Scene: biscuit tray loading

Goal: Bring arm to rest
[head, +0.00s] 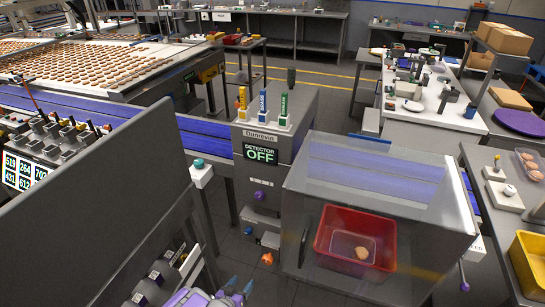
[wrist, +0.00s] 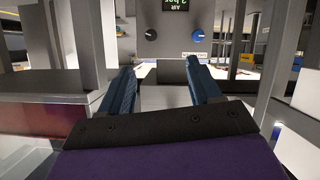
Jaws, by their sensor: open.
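My gripper (wrist: 156,82) shows in the wrist view with its two blue fingers spread apart and nothing between them. In the head view only the tip of my gripper (head: 236,290) shows at the bottom edge, left of the clear-sided cabinet.
A clear-sided cabinet (head: 400,187) encloses a red bin (head: 330,240) with biscuits in it. The detector unit (head: 262,155) reads OFF beside the blue conveyor (head: 208,133). A grey panel (head: 110,215) stands at left. A yellow bin (head: 519,262) is at right.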

